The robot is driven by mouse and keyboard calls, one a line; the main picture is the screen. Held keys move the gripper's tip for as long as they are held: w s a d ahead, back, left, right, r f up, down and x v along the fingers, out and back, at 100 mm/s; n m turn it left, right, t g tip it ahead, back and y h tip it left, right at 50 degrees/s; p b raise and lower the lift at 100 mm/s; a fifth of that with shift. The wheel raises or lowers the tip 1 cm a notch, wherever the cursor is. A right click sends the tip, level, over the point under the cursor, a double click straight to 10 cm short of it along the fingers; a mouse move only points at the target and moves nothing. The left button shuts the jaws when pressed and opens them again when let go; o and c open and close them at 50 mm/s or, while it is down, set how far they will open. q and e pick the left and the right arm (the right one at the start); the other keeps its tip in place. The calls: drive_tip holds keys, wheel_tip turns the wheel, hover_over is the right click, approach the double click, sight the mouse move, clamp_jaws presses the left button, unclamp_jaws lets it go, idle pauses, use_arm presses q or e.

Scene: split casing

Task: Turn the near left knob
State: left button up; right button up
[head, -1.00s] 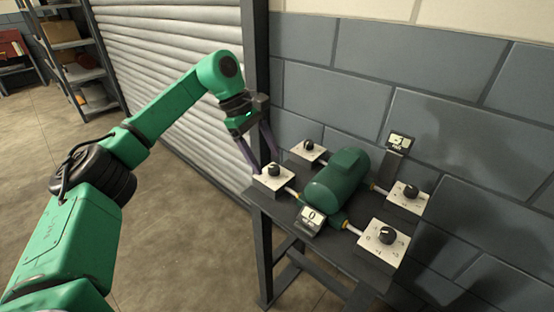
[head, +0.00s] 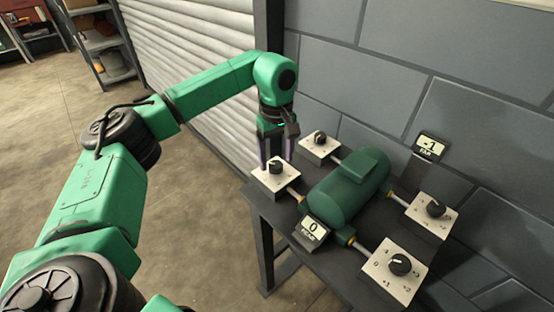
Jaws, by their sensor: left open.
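The near left knob (head: 275,167) is a dark round knob on a white block at the left corner of the dark table. My left gripper (head: 277,158) points down over this block, open, with its two purple fingers apart. In the picture, one finger shows on each side of the knob's top. I cannot tell whether the fingers touch the knob or stand just above or behind it. The small front display (head: 314,229) reads 0. My right gripper is not in view.
A green motor-like casing (head: 345,190) lies mid-table, with rods to the blocks. Other knobs sit at the back left (head: 320,137), back right (head: 435,208) and near right (head: 400,264). A rear display (head: 430,147) reads -1. A grey block wall (head: 460,120) stands close behind.

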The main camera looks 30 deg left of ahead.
use_arm(q)
drive_tip(key=shift+s+f, duration=0.15)
drive_tip(key=shift+f, duration=0.35)
drive_tip(key=shift+s+f, duration=0.1)
drive_tip(key=shift+f, duration=0.15)
drive_tip(key=shift+c, duration=0.9)
clamp_jaws()
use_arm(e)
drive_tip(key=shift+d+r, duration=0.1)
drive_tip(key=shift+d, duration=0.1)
